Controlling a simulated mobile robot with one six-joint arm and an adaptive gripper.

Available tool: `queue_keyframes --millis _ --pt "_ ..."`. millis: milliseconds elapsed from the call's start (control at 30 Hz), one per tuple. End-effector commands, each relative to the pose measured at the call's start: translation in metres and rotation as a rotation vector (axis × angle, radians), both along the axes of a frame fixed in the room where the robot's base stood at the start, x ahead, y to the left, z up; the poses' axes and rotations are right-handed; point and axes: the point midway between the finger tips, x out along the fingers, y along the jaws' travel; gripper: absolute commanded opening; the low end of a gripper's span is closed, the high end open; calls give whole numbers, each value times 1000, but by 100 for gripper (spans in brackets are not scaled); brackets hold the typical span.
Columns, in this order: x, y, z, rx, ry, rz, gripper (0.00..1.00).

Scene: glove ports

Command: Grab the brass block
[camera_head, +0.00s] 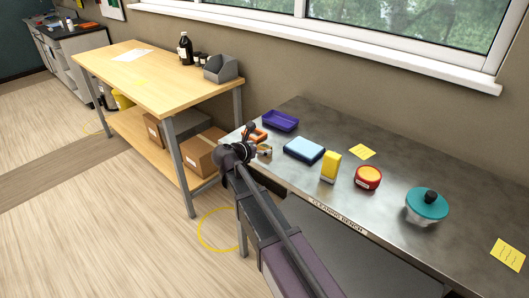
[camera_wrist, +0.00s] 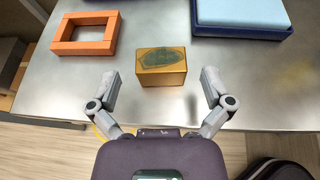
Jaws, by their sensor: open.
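The brass block (camera_wrist: 161,70) is a small golden box with a dark oval patch on its top. In the wrist view it sits on the metal bench near its front edge. My gripper (camera_wrist: 160,78) is open, with one finger on each side of the block and a visible gap to each. The fingers appear slightly short of the block, and I cannot tell their height above the bench. In the head view my gripper (camera_head: 256,150) is at the bench's left front corner, and the block there is small and mostly hidden behind it.
An orange open frame (camera_wrist: 82,48) lies left of the block. A dark blue tray holding a light blue slab (camera_wrist: 240,12) lies to its right. Farther along the bench are a yellow block (camera_head: 330,168), a red round container (camera_head: 368,178) and a teal-lidded bowl (camera_head: 427,204). A purple tray (camera_head: 281,121) lies behind.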

Motion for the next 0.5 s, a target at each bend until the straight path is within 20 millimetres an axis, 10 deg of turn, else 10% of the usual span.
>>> queue_keyframes --millis 500 --pt "22 -16 -12 0 0 0 100"
